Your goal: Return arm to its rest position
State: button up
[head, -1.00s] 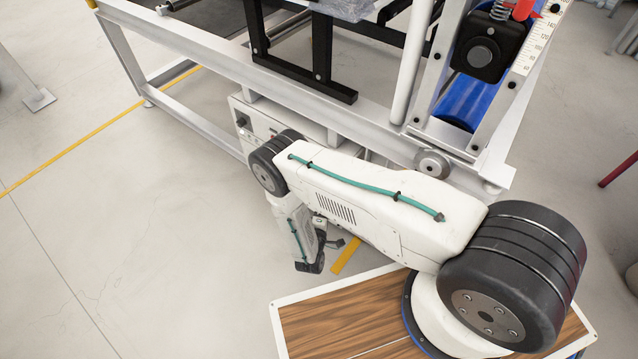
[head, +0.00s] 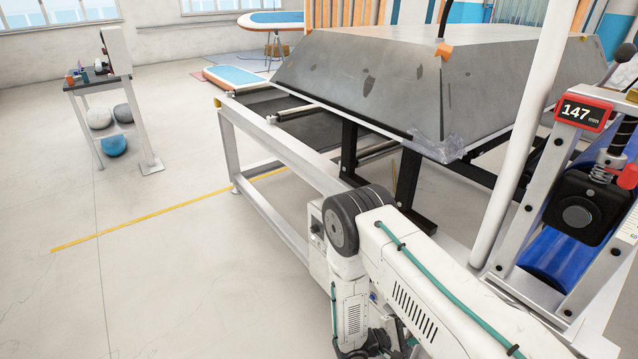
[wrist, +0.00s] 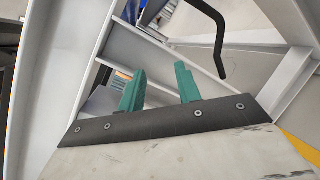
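My arm (head: 408,285) reaches in from the lower right of the head view. It bends at a dark joint beside the white machine frame (head: 285,160), and its last part hangs down to the bottom edge. The fingertips are not clear in that view. In the wrist view my gripper (wrist: 158,80) shows two green fingers standing apart with nothing held between them. White beams of a frame (wrist: 150,55) lie beyond the fingers, and a bent black rod (wrist: 214,35) hangs at the upper right.
A large grey block (head: 370,90) rests on the frame. A red display (head: 582,113) reading 147 stands at the right, above a blue roller (head: 550,255). A small stand (head: 145,130) with balls is at the far left. The floor at left is clear.

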jog(key=s+r+m+g+y, duration=0.3)
jog(key=s+r+g, duration=0.15)
jog(key=r, duration=0.95)
jog(key=s+r+m+g+y, duration=0.35)
jog(key=r+g, duration=0.25)
jog(key=r, duration=0.7)
jog(key=s+r+m+t+y, duration=0.2)
jog(key=s+r+y, duration=0.3)
jog(key=s+r, duration=0.3)
jog(key=s+a+r+m+t+y, duration=0.1)
jog(key=s+r+m+t+y, duration=0.2)
jog(key=r, duration=1.2)
jog(key=s+t+y, duration=0.2)
jog(key=s, duration=0.3)
jog(key=shift+a+r, duration=0.15)
jog(key=shift+r, duration=0.15)
jog(key=shift+m+y, duration=0.25)
